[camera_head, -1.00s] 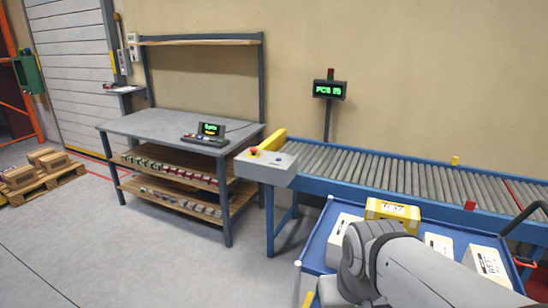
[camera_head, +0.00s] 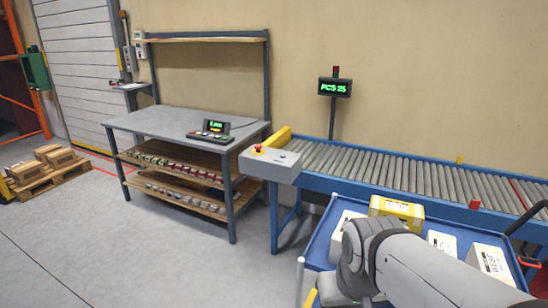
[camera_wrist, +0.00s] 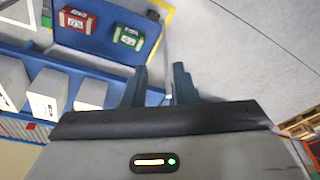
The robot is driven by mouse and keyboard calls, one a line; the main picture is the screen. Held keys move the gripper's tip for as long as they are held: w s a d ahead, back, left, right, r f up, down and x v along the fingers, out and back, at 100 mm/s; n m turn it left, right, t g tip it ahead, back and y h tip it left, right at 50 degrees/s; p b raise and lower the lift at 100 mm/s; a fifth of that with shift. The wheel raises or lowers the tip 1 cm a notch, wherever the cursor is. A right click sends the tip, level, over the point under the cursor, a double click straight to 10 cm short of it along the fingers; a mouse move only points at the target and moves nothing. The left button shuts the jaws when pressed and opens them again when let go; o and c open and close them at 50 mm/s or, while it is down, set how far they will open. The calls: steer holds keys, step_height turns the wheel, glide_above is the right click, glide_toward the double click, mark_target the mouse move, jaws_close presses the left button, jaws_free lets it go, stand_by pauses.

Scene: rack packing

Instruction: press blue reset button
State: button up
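A grey control box (camera_head: 270,168) is fixed at the left end of the roller conveyor. On its top sit a red knob (camera_head: 258,148) on a yellow base and a small blue button (camera_head: 282,155) to the right of it. In the head view my arm reaches over the blue cart, right of and nearer than the box; my gripper does not show there. In the wrist view my gripper (camera_wrist: 160,72) has its two dark fingers apart with nothing between them, above the floor and the blue cart edge. The button is not in the wrist view.
The conveyor (camera_head: 400,171) runs along the wall. The blue cart (camera_head: 323,240) with boxes stands in front of it. A workbench (camera_head: 165,121) with a small console (camera_head: 214,131) is left of the box. The floor (camera_head: 150,255) in front of the bench is clear.

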jaws_close()
stand_by(1.4)
